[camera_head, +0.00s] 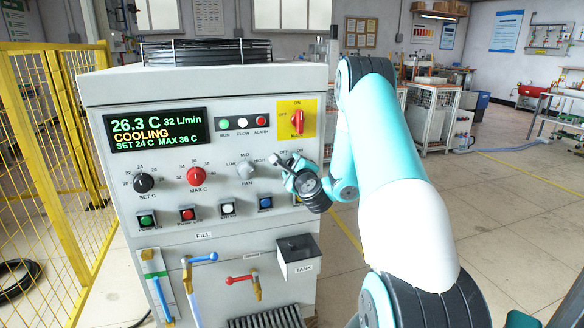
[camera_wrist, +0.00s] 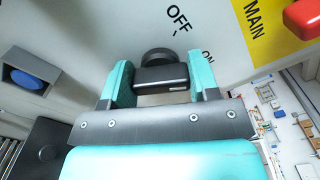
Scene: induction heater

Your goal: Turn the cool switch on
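The cool switch (camera_wrist: 160,74) is a black knob on the grey panel, seen in the wrist view with OFF printed above it and ON to its right. My gripper (camera_wrist: 160,78) has one teal finger on each side of the knob. The setting the knob points to is unclear. In the head view my gripper (camera_head: 297,175) is at the panel's right side and hides the knob; parts of its labels show above.
The red MAIN switch (camera_head: 297,121) on a yellow plate is above my gripper. The FAN knob (camera_head: 245,170) is close to its left, and a blue button (camera_head: 265,203) is below. The display (camera_head: 155,128) reads COOLING. A grey TANK box (camera_head: 297,256) juts out lower down.

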